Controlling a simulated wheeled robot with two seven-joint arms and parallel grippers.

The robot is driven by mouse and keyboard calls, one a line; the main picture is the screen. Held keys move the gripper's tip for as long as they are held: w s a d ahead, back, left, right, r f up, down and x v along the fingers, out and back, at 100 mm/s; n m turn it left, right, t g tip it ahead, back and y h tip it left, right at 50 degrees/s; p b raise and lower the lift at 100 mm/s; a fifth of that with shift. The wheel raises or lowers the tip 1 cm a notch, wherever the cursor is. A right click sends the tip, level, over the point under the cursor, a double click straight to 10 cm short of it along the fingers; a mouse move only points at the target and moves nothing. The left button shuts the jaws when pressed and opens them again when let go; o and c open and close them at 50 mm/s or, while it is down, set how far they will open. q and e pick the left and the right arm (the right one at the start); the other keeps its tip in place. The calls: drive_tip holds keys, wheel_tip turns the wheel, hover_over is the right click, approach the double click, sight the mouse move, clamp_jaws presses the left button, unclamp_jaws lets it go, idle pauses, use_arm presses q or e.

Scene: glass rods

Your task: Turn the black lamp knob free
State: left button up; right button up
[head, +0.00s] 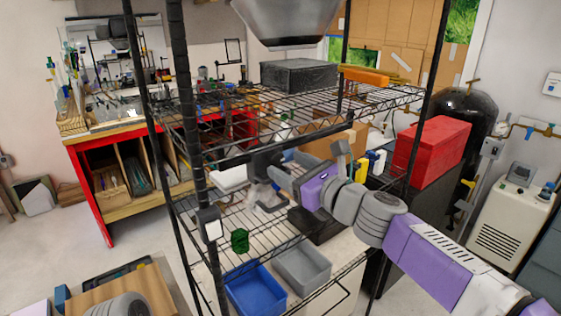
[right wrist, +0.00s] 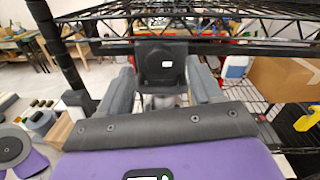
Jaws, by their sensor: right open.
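A black block-like part with a round face and a small white mark, which looks like the lamp knob (right wrist: 163,62), shows in the right wrist view just under the shelf edge. It appears between the two grey fingers of my right gripper (right wrist: 163,84), which are apart with a gap on both sides. I cannot tell whether the fingertips reach around it or stop short. In the head view my right gripper (head: 268,174) reaches in from the right below the upper shelf, and the knob is not clear there. My left gripper is not in view.
The black wire upper shelf (head: 290,112) lies above my right gripper, with dark posts at its corners. A small dark box (head: 208,223) is on the front post. Below stand a green object (head: 240,241), a blue bin (head: 254,288) and a grey bin (head: 302,268).

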sight(279, 161)
drive_tip(key=shift+x, duration=1.8)
drive_tip(key=c, duration=1.1)
drive_tip(key=shift+o, duration=0.2)
